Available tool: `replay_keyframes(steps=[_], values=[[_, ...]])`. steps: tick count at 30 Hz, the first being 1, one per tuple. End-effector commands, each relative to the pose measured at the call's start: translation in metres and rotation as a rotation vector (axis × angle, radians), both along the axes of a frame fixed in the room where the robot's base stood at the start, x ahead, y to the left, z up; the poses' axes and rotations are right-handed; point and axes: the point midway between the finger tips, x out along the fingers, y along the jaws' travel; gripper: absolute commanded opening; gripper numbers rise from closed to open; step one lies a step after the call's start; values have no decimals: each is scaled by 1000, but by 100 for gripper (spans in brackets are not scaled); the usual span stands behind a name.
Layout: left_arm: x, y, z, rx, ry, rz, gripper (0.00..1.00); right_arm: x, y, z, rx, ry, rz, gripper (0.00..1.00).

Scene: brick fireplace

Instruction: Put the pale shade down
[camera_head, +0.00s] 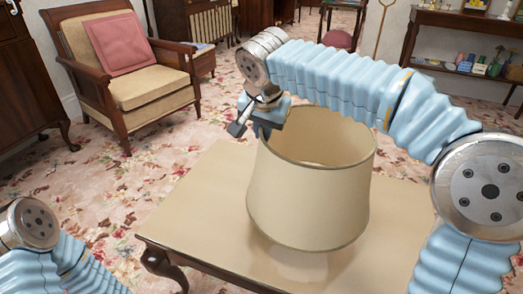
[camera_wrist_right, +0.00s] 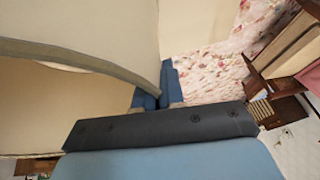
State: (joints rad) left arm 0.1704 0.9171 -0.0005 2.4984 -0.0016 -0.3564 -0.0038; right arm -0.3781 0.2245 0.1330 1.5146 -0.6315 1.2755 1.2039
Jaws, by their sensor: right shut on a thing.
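The pale shade (camera_head: 310,200) is a cream, open-topped lampshade with a darker rim, over the polished table (camera_head: 195,215) in the head view. It leans slightly, and a pale reflection shows under it; I cannot tell whether its bottom rim touches the tabletop. My right gripper (camera_head: 266,124) is shut on the shade's upper rim at its left back side. In the right wrist view the shade (camera_wrist_right: 75,25) fills the left, with its rim running between the blue fingers (camera_wrist_right: 158,92). Only links of my left arm show at the lower left; its gripper is out of view.
Bare tabletop lies left of and in front of the shade. A wooden armchair (camera_head: 135,90) with a pink cushion (camera_head: 122,43) stands behind left on the floral carpet (camera_head: 75,165). A shelf unit (camera_head: 465,45) with small items stands at the back right.

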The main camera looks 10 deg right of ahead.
Motion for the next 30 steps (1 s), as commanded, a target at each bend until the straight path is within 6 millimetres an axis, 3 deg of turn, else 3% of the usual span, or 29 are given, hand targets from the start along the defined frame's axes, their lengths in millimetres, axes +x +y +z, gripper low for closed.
replay_keyframes(steps=[1,6,11,16,27,30], values=[[0,0,-3,0,1,0,49,7,0,-11,-2,3,-1,0],[0,-1,-4,-1,1,0,49,21,3,-26,0,0,0,0],[0,-1,-5,-1,1,0,49,29,3,-37,-1,2,-1,0],[0,-1,-14,-3,2,-2,49,30,3,-65,0,1,0,0],[0,-2,-16,-5,3,-2,49,30,4,-71,1,-1,0,0],[0,-2,-15,-5,3,-2,49,30,4,-70,1,-1,0,20]])
